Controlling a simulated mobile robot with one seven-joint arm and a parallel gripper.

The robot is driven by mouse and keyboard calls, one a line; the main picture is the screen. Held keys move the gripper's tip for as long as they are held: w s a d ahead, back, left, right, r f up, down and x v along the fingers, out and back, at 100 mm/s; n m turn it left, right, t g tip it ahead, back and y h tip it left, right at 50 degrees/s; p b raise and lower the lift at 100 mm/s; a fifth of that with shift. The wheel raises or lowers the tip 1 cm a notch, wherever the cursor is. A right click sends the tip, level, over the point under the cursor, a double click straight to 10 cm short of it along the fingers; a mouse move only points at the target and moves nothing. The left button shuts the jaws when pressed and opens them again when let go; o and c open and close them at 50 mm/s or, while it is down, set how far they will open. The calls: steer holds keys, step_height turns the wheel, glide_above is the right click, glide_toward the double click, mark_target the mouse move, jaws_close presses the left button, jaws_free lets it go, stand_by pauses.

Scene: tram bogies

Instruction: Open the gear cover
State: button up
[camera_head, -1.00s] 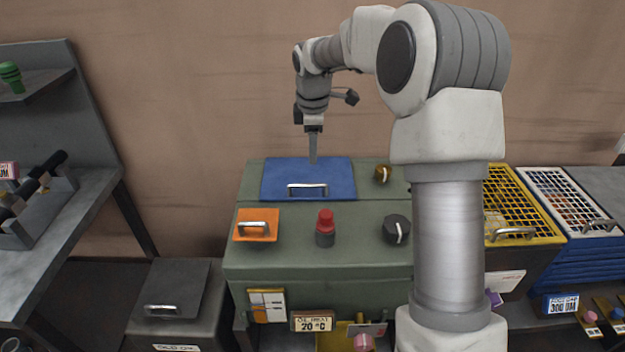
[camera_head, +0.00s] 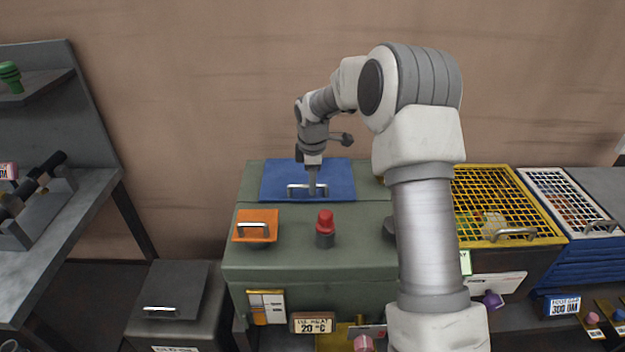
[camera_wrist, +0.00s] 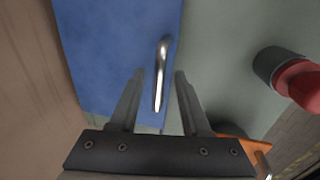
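A blue cover (camera_head: 335,174) with a silver bar handle (camera_head: 297,190) lies shut on top of the green machine box (camera_head: 290,250). No gear label is readable on it. My gripper (camera_head: 312,192) points down over the blue cover at its handle. In the wrist view, my gripper (camera_wrist: 160,74) is open, with one finger on each side of the handle (camera_wrist: 161,70). I see a gap on both sides of the bar and cannot tell how deep the fingers reach. The blue cover (camera_wrist: 115,55) fills the left-middle of that view.
A smaller orange cover (camera_head: 256,222) with a handle and a red-topped knob (camera_head: 325,225) stand on the box in front. A dark knob (camera_head: 389,228) is partly hidden by my arm. A yellow grid cover (camera_head: 505,185) is at right.

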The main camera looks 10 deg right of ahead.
jaws_close()
stand_by(1.3)
